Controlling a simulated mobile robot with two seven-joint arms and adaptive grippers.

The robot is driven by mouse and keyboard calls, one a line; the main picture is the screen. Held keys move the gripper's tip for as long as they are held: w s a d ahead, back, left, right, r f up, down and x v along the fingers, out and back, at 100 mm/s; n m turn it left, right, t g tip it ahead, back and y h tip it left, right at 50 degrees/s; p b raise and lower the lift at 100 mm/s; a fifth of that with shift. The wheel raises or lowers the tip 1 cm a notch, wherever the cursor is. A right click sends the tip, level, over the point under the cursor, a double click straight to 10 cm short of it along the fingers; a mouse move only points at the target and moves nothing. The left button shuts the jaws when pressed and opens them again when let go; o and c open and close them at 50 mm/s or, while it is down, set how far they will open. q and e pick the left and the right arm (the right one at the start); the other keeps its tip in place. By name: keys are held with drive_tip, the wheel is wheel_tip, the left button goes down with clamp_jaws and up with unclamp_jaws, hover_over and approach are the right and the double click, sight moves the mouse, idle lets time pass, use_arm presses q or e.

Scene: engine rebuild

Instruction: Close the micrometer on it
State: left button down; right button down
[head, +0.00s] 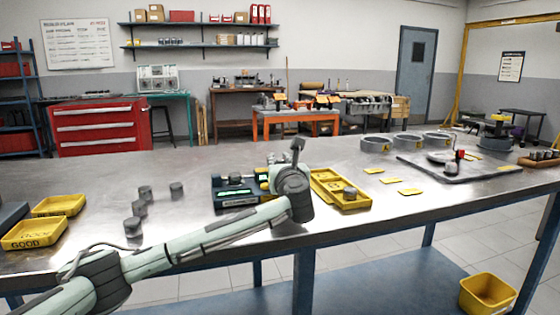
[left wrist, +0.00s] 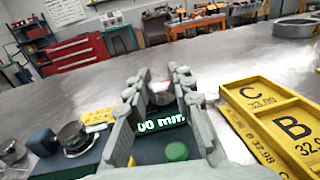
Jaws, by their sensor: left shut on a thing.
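My left gripper (head: 297,148) is above the bench, just right of the dark blue gauge unit (head: 238,191). In the left wrist view its grey fingers (left wrist: 160,88) are shut on a small shiny metal piece (left wrist: 160,95), mostly hidden between them. I cannot tell whether this piece belongs to the micrometer. Below the fingers lies a dark base with a lit display (left wrist: 160,124) reading "00 mm" and a green button (left wrist: 176,151). My right gripper is not in view.
A yellow tray (head: 322,194) marked with letters and sizes lies right of the gauge. Several grey cylinders (head: 140,208) stand at left, near yellow bins (head: 33,233). Grey rings (head: 377,145) and a dark plate (head: 450,169) are at right. The bench behind the gauge is clear.

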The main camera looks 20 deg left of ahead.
use_arm(q)
drive_tip(key=c, duration=1.3)
unclamp_jaws()
drive_tip(key=v, duration=1.2)
drive_tip(key=shift+f, duration=0.1)
